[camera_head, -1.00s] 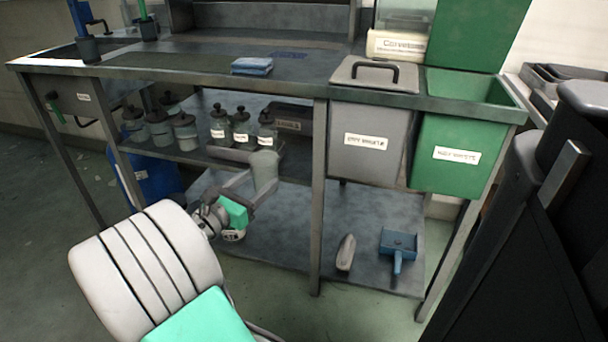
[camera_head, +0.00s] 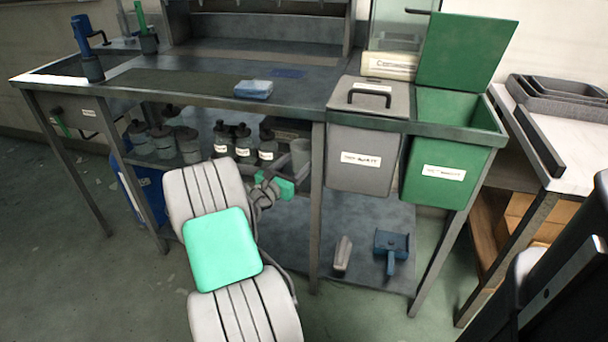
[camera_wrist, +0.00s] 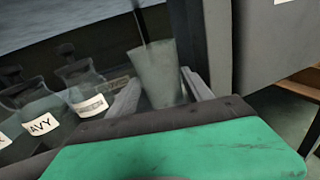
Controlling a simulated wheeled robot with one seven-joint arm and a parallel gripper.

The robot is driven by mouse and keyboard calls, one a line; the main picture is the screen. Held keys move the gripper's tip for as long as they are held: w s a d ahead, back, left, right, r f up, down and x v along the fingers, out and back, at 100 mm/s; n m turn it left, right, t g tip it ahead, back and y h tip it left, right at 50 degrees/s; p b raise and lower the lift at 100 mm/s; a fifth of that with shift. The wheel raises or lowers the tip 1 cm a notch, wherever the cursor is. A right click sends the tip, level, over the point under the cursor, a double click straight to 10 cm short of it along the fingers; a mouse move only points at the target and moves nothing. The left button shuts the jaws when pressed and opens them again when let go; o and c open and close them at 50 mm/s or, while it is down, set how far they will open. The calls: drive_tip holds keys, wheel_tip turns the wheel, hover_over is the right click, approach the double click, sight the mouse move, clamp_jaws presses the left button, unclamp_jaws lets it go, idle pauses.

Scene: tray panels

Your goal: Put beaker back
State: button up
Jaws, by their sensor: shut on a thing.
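A translucent grey beaker (camera_wrist: 158,72) stands upright between the two fingers of my gripper (camera_wrist: 165,95) in the wrist view. My gripper is shut on it around its lower part. In the head view the beaker (camera_head: 300,152) shows small at the lower shelf level, right of the labelled bottles and beside the table leg. My gripper (camera_head: 298,172) there is partly hidden by my arm. Whether the beaker's base touches the shelf cannot be told.
Labelled dark-capped bottles (camera_head: 243,143) stand left of the beaker on the shelf (camera_head: 205,158). A metal table leg (camera_head: 317,215) is close on the right. A grey bin (camera_head: 365,160) and a green bin (camera_head: 440,185) hang further right. A blue dustpan (camera_head: 391,243) lies on the bottom shelf.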

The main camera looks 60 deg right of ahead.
sight(297, 172)
drive_tip(key=shift+d+f, duration=0.15)
drive_tip(key=shift+d, duration=0.15)
wheel_tip(297, 172, down, 4)
drive_tip(key=b, duration=0.4)
drive_tip(key=shift+r+b, duration=0.2)
drive_tip(key=shift+b, duration=0.2)
drive_tip(key=shift+r, duration=0.25)
drive_tip(key=o, duration=1.2)
drive_tip(key=shift+f, duration=0.15)
